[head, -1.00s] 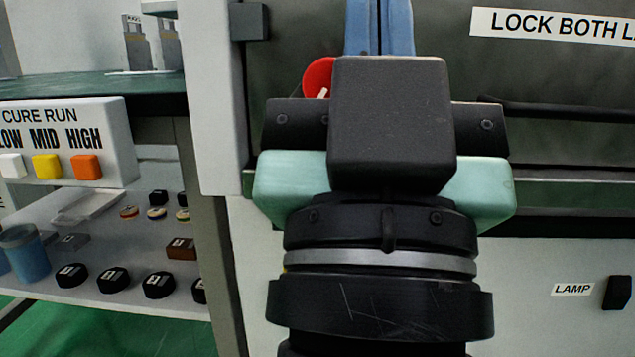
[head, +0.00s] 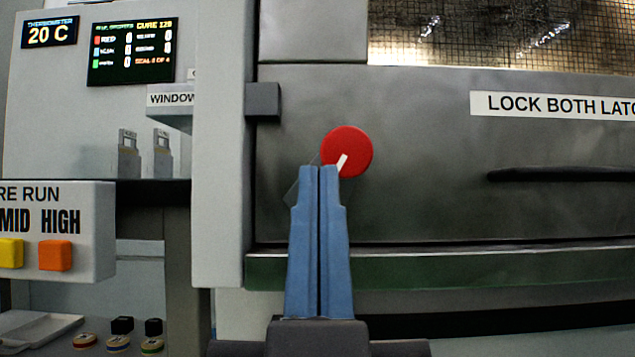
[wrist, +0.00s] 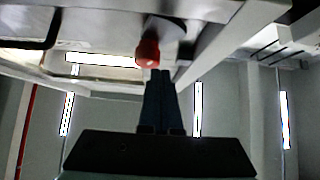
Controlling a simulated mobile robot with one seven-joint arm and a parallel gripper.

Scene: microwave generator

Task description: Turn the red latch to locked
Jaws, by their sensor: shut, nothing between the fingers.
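The red latch (head: 348,150) is a round red knob with a white mark on the grey door panel. The mark points to the lower left. In the wrist view the red latch (wrist: 148,52) stands out from the panel just beyond the fingertips. My gripper (head: 319,170) has blue fingers pressed together, with the tips in front of the latch's lower-left edge. My gripper also shows in the wrist view (wrist: 160,74), its tips close to the latch. I cannot tell whether they touch it. The fingers hide part of the panel below the latch.
A sign about locking both latches (head: 560,105) is right of the latch, above a dark handle bar (head: 560,174). A pale vertical post (head: 219,150) stands to the left. A button box (head: 60,225) and a display (head: 131,54) are farther left. A green ledge (head: 430,268) runs below.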

